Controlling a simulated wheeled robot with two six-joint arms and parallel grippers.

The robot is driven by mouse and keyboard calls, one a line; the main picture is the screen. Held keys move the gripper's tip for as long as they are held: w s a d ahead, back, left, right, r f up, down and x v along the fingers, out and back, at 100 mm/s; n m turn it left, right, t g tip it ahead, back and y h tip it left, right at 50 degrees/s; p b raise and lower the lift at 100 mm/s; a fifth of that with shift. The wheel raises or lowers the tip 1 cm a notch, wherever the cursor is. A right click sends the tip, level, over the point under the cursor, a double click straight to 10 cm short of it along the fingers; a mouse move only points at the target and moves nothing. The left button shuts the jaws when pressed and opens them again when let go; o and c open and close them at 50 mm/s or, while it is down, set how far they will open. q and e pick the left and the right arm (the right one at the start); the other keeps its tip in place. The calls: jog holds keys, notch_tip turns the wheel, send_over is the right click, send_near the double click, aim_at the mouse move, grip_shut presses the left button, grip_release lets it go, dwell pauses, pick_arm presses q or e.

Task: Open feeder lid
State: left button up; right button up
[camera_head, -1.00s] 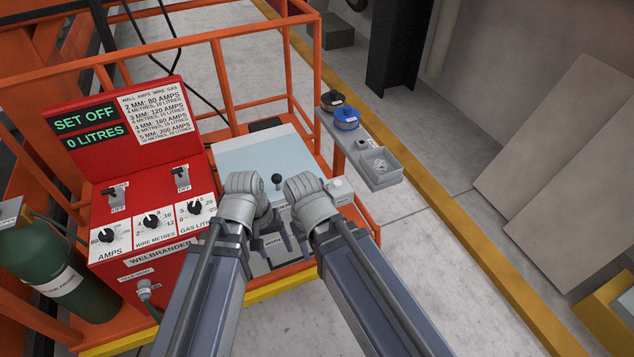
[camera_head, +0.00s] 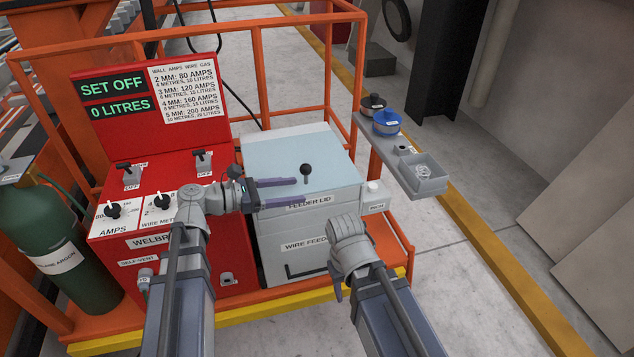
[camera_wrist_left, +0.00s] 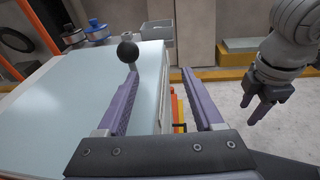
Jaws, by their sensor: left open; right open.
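The feeder lid (camera_head: 290,160) is the pale blue top of the grey wire feeder box (camera_head: 310,245), and it lies shut. A black ball knob (camera_head: 306,169) stands on a short stem near its front edge; it also shows in the left wrist view (camera_wrist_left: 127,52). My left gripper (camera_head: 302,191) is open and points right along the lid's front edge. In the left wrist view the knob is ahead, beyond the left finger, not between the fingers. My right gripper (camera_head: 337,283) hangs in front of the box's right side, apart from it, its fingers partly hidden.
The red welder panel (camera_head: 150,110) with switches and dials stands left of the box. A green gas cylinder (camera_head: 65,255) is at far left. A shelf holds blue (camera_head: 387,122) and black (camera_head: 373,104) spools and a grey tray (camera_head: 425,176). Orange rails (camera_head: 262,75) surround the box.

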aim_at(317, 179)
pick_arm(q)
jog(key=a+n, duration=0.1)
jog(key=w+a+r+n+t+b, duration=0.1)
jog(key=a+n+t+h, duration=0.1)
jog(key=a, duration=0.1)
jog(key=shift+w+r+n, duration=0.25)
jog(key=shift+w+n, duration=0.05)
jog(key=shift+w, duration=0.05)
jog(key=shift+a+r, duration=0.1)
jog(key=shift+r, duration=0.1)
jog(key=x, duration=1.2)
jog(key=shift+w+r, duration=0.15)
jog(key=shift+r, duration=0.1)
grip_shut()
dwell(0.5)
